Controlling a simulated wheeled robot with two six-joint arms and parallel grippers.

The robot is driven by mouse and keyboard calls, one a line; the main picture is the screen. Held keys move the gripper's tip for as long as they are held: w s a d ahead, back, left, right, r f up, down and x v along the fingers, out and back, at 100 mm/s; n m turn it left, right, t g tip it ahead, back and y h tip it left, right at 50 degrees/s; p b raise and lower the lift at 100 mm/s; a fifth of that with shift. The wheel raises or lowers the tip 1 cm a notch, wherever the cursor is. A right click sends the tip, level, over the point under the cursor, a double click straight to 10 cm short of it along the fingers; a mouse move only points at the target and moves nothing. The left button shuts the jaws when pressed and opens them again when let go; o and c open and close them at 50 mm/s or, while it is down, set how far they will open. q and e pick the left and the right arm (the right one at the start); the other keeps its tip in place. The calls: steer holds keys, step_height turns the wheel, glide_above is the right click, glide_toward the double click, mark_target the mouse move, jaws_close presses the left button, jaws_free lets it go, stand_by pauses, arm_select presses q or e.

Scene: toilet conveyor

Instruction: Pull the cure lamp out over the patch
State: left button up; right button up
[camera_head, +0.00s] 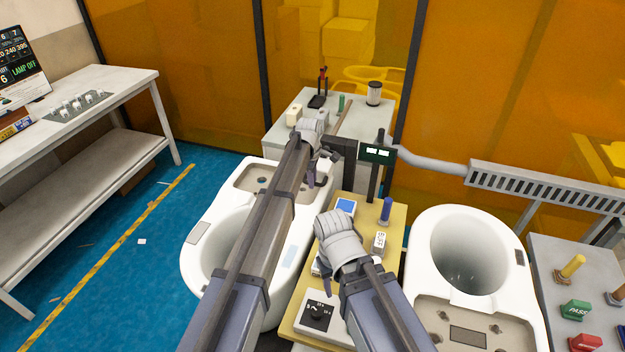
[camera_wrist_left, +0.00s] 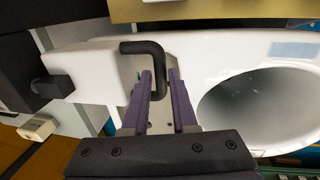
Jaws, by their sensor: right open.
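The cure lamp is a white box (camera_wrist_left: 95,75) with a black C-shaped handle (camera_wrist_left: 158,65) in the left wrist view. In the head view its dark support with a small green display (camera_head: 378,153) stands behind the left toilet; my left arm hides most of the lamp head. My left gripper (camera_wrist_left: 160,73) is at the handle, its purple fingers apart with the handle bar at the gap; contact is unclear.
The yellow stand (camera_head: 293,322) carries a dial box (camera_head: 318,315), a blue-topped box (camera_head: 346,206) and a blue peg (camera_head: 386,208). A second toilet (camera_head: 425,260) stands right of it. A grey duct (camera_head: 432,161) runs right from the lamp support. Blue floor lies open at left.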

arm_select(q)
jaws_close()
stand_by(1.0)
